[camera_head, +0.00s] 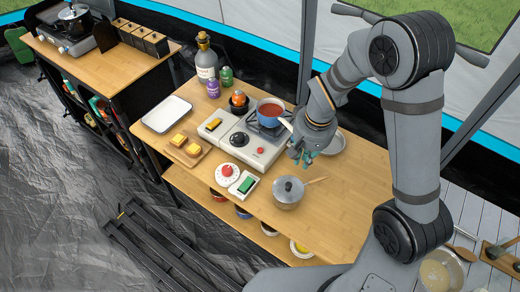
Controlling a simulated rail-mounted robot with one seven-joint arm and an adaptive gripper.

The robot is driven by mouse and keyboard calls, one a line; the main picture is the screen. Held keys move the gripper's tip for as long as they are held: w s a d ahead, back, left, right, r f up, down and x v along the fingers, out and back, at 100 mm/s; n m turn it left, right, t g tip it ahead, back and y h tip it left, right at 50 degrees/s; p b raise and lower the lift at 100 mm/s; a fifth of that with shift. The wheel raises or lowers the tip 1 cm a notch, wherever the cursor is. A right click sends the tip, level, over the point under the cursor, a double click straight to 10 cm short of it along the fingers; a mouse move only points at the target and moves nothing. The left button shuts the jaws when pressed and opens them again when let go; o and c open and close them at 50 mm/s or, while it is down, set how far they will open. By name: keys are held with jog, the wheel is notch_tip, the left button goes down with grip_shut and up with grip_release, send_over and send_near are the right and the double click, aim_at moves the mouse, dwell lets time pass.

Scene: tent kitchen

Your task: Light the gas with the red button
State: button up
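The white gas stove (215,128) stands in the middle of the near wooden table. Its red button (261,150) is on the front right face, and a black knob (239,140) is to the left of it. A blue pot with red contents (270,112) sits on the burner; no flame can be made out. My gripper (302,158) points down just right of the stove's front corner, apart from the red button. Its teal fingertips are too small to tell whether they are open or shut, and I see nothing held.
Bottles (206,66) stand behind. The table's right side is clear.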

grip_shut()
dwell(0.4)
dwell(0.7)
